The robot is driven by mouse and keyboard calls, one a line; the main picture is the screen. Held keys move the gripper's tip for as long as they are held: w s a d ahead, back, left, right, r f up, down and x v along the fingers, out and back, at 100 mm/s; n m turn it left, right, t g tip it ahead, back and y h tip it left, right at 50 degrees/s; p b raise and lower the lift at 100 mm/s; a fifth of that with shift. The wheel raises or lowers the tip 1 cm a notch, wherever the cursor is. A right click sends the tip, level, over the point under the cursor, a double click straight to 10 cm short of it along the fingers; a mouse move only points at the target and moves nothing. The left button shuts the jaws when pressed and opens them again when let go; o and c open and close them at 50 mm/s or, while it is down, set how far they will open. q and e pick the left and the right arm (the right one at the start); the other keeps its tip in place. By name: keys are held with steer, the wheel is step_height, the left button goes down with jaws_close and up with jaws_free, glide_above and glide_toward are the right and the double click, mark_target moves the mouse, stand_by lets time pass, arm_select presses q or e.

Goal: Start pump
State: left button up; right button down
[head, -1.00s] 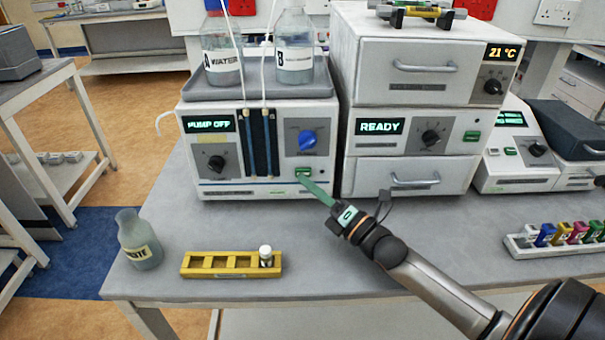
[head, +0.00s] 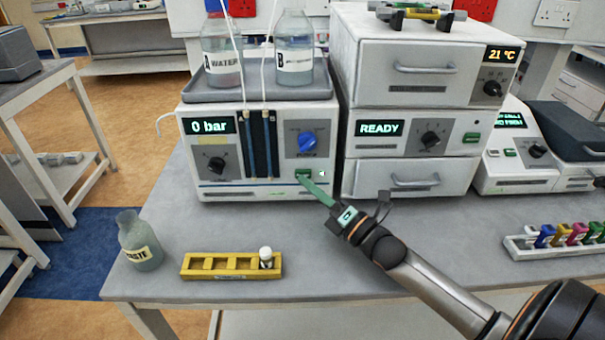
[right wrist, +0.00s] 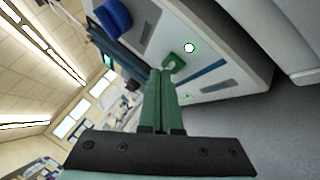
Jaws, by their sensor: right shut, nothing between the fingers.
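The pump (head: 270,185) is the white unit on the bench, with a tray of bottles on top. Its display (head: 209,127) reads "0 bar". A blue knob (head: 307,141) is on its right panel, and a green button (head: 304,173) is below that. A small white mark shows beside the button. My right gripper (head: 306,182) is shut and empty, its green fingertips at the button's lower edge. In the right wrist view the closed fingers (right wrist: 162,75) end close to the green button (right wrist: 173,63); whether they touch it I cannot tell. My left gripper is not in view.
Bottles A (head: 223,62) and B (head: 295,62) stand on the tray (head: 262,90). A stacked unit reading "READY" (head: 380,129) is to the right. A yellow rack (head: 230,275) with one vial and a waste bottle (head: 140,245) are in front. The bench between is clear.

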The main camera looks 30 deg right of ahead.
steer(key=shift+s+a, duration=0.15)
steer(key=shift+s, duration=0.05)
steer(key=shift+s+a+r+p, duration=0.1)
steer(key=shift+s+a+p, duration=0.45)
steer(key=shift+s, duration=0.25)
steer(key=shift+s+a+r+p, duration=0.1)
steer(key=shift+s+a+p, duration=0.3)
steer(key=shift+s+p, duration=0.25)
steer(key=shift+s+a+f+p, duration=0.1)
steer(key=shift+s+a+p, duration=0.3)
steer(key=shift+s, duration=0.6)
steer(key=shift+s+a, duration=0.1)
steer(key=shift+a, duration=0.1)
steer(key=shift+f, duration=0.1)
